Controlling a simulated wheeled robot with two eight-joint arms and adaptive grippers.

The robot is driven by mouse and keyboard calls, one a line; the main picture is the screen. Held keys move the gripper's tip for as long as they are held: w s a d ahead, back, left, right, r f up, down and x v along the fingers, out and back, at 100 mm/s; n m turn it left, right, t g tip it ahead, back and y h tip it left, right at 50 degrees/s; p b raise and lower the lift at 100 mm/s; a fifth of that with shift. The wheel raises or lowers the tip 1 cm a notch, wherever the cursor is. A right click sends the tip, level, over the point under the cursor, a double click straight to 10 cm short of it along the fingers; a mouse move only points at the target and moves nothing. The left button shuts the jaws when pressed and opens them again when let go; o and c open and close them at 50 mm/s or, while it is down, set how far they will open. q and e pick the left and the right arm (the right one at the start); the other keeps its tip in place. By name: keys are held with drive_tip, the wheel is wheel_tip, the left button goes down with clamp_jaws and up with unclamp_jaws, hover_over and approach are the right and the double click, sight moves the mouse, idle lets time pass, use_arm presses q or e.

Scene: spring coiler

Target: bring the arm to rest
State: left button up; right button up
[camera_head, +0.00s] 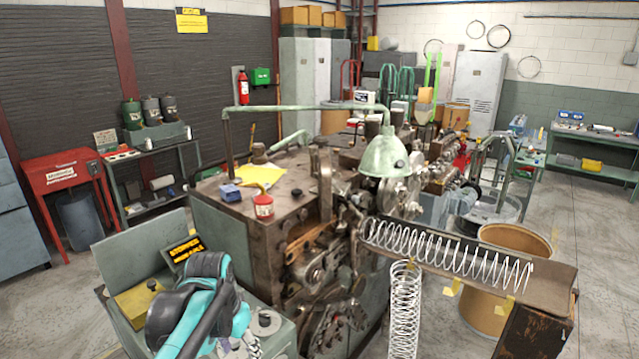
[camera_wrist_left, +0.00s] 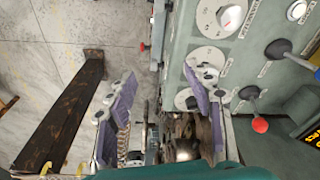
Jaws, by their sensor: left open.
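My left arm (camera_head: 195,305) shows in teal and black at the lower left of the head view, in front of the spring coiler (camera_head: 225,235). Its gripper is not clear there. In the left wrist view my left gripper (camera_wrist_left: 160,110) is open, with its purple-padded fingers spread apart and nothing seen held between them. A grey-green control panel (camera_wrist_left: 235,55) with dials lies behind and to the right of the fingers. My right arm and gripper are not in view.
A lever with a red knob (camera_wrist_left: 260,125) sticks out from the panel near the right finger. A white coil spring (camera_head: 450,250) lies along the trough; another coil (camera_head: 405,310) stands below it. A tan drum (camera_head: 500,310) stands at right. Concrete floor is clear at far right.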

use_arm(q)
drive_tip(key=s+f+n+t+b, duration=0.3)
drive_tip(key=s+f+t+b, duration=0.2)
drive_tip(key=s+f, duration=0.5)
drive_tip(key=shift+s+a+f+n+b, duration=0.4)
drive_tip(key=shift+s+b, duration=0.2)
drive_tip(key=shift+s, duration=0.7)
